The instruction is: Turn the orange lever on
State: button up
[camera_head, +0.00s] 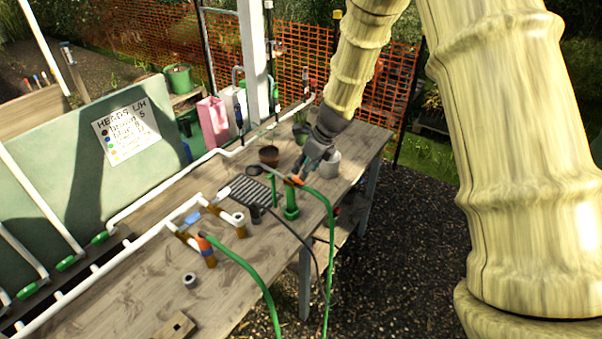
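A small orange part (296,180) shows at the top of the right green hose, just below my gripper. I cannot tell whether it is the orange lever or a hose fitting. My gripper (306,170) is dark grey and points down toward it from the upper right. The fingertips are close to it; contact and finger opening are too small to tell. Another orange part (204,243) sits at the end of the left green hose, by the white pipe (150,233). A blue lever (193,217) lies on the valve fittings near that pipe.
A green stand (291,212), a black slotted tray (250,190), a brown pot (269,156) and a pale pot (331,165) are near my gripper on the wooden bench (130,290). Green hoses hang over the bench's front edge. A sign (127,130) leans behind.

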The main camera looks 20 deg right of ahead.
aim_at(296, 178)
jog(key=shift+p+x, duration=0.7)
jog(key=shift+x, duration=1.8)
jog(key=shift+c, duration=0.3)
grip_shut()
